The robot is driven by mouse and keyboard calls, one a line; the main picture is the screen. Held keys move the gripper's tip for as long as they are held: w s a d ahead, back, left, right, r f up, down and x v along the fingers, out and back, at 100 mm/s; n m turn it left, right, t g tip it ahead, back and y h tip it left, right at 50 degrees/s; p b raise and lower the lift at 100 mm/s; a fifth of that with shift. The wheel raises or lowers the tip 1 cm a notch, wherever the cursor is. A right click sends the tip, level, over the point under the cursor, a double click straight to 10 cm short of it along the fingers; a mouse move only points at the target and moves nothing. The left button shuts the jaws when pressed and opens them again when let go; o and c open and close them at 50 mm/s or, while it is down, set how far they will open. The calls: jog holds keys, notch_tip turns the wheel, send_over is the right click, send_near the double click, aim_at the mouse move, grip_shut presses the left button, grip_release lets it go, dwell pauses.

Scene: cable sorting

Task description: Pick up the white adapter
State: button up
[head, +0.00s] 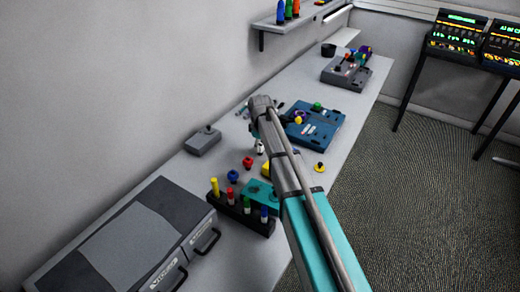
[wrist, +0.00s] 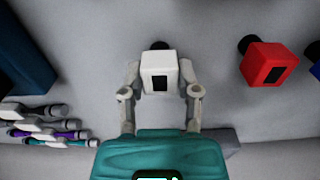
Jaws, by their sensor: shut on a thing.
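The white adapter (wrist: 158,72) is a small white block with a dark square opening on its face. It sits between the two fingers of my gripper (wrist: 160,92) in the wrist view, and the fingers are closed on its sides. In the head view the adapter (head: 259,147) is small and partly hidden by my arm, over the grey bench. I cannot tell whether it touches the bench.
A red adapter (wrist: 269,66) lies to the right in the wrist view. Several cable plugs (wrist: 40,125) lie at left. In the head view, a blue panel (head: 318,125), a black rack (head: 240,214) of coloured pegs and a grey case (head: 130,240) stand on the bench (head: 240,270).

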grip_shut()
jog(key=shift+r, duration=0.15)
notch_tip(320, 180, up, 3)
jog(key=p, duration=0.3)
jog(key=shift+f, duration=0.2)
jog(key=s+d+r+p, duration=0.2)
jog(key=s+r+p, duration=0.8)
jog(key=s, duration=0.3)
jog(key=shift+s, duration=0.4)
jog(key=shift+d, duration=0.15)
